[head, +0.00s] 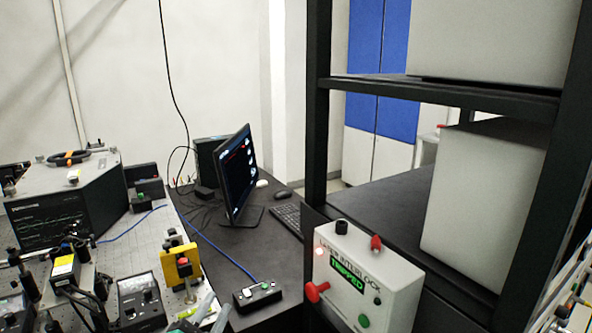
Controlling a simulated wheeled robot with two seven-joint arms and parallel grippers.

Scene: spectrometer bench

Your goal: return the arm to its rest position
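My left gripper (212,311) shows only in part at the bottom edge of the head view, left of the middle. Its two pale grey fingertips stand apart with a narrow gap, and I see nothing between them. The rest of this gripper and its arm are cut off by the frame. It is in front of the yellow mount (182,268) and to the left of the small black button box (257,296); I cannot tell its height above the bench. My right gripper is not in view.
The optical bench (130,240) at left is crowded with instruments. A white laser interlock box (365,280) reading "TRIPPED" stands at lower right, beside a black shelf rack (318,120). A monitor (238,172) and keyboard (288,218) sit on the dark desk behind. A blue cable crosses the bench.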

